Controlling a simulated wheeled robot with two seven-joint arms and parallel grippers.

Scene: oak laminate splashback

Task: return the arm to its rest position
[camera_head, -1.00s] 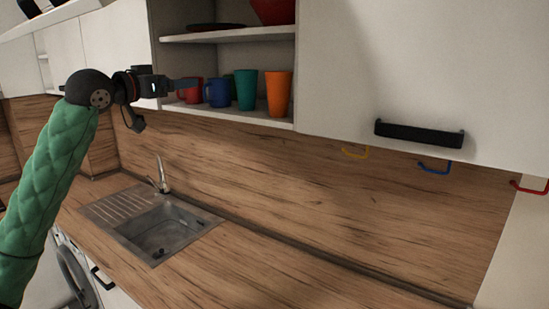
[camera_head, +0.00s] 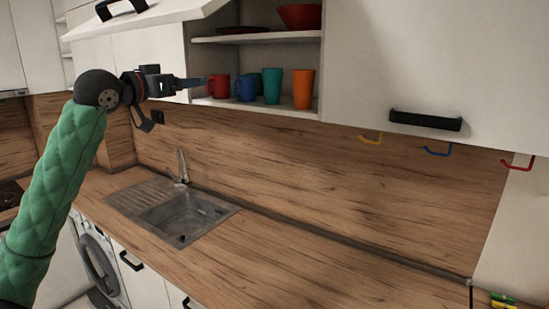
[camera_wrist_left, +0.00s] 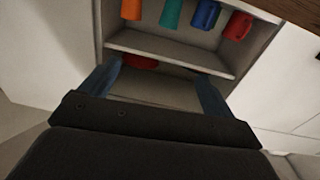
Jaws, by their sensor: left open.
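My left arm, in a green padded sleeve, comes in from the left in the head view. Its gripper (camera_head: 190,82) is raised at cupboard height, at the left edge of the open shelf unit, near the red mug (camera_head: 217,87). In the left wrist view the two blue fingers (camera_wrist_left: 160,90) stand wide apart with nothing between them. The shelf with cups lies beyond them. From the head view I cannot tell the exact gap between the fingertips and the red mug. My right gripper is not in any view.
A blue mug (camera_head: 246,88), a teal cup (camera_head: 272,86) and an orange cup (camera_head: 303,89) stand on the lower shelf. A raised cupboard door (camera_head: 170,14) hangs above my arm. The counter (camera_head: 255,265) around the sink (camera_head: 180,216) is clear.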

